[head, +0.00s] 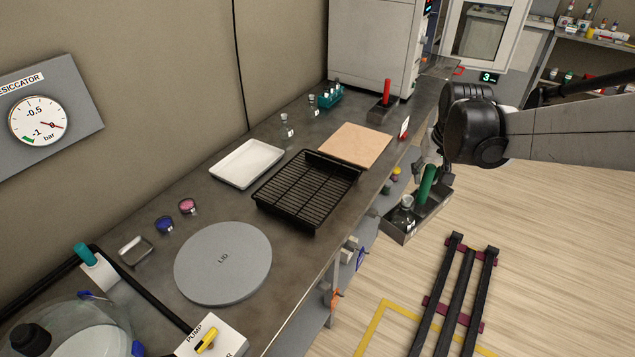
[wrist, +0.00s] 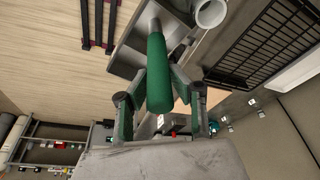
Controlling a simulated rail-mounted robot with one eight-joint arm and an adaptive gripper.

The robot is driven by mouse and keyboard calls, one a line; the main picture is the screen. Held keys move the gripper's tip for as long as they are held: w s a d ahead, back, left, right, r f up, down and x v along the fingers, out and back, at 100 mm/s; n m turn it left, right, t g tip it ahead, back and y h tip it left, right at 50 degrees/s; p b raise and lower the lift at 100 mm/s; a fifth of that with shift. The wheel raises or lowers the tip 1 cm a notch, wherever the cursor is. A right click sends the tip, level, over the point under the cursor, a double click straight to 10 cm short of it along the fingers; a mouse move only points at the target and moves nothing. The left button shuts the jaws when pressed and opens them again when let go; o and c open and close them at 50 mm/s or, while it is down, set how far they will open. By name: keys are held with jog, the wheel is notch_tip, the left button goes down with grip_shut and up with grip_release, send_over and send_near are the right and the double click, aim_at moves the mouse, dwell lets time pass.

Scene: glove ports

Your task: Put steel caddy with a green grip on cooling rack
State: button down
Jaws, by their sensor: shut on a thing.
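The steel caddy (head: 420,218) with a green grip (head: 427,182) hangs in the air off the bench's front edge, over the floor, in the head view. It carries a glass bottle (head: 404,212). In the wrist view my gripper (wrist: 160,75) is shut on the green grip (wrist: 157,60), with a finger on each side. The caddy's tray (wrist: 128,50) shows beyond it. In the head view my arm hides most of the gripper. The black cooling rack (head: 300,192) lies on the bench, left of the caddy, and looks empty; it also shows in the wrist view (wrist: 268,45).
A white tray (head: 247,163), a tan board (head: 355,146) and a grey round lid (head: 222,263) lie near the rack. A red-gripped caddy (head: 382,108) and small vials stand farther back. Shelf items sit below the bench edge, beside the held caddy.

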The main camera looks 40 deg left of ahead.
jog(key=s+a+r+n, duration=0.2)
jog(key=s+a+r, duration=0.1)
jog(key=a, duration=0.6)
jog(key=s+a+r+n, duration=0.15)
jog(key=s+a, duration=0.25)
jog(key=a, duration=0.4)
jog(key=w+a+f+p, duration=0.1)
jog(key=w+a+f, duration=0.2)
jog(key=a+f, duration=0.7)
jog(key=shift+a+g+y+p, duration=0.3)
jog(key=shift+a, duration=0.55)
jog(key=shift+f, duration=0.1)
jog(key=c, duration=1.5)
grip_release()
jog(key=shift+c, duration=0.2)
jog(key=v, duration=1.2)
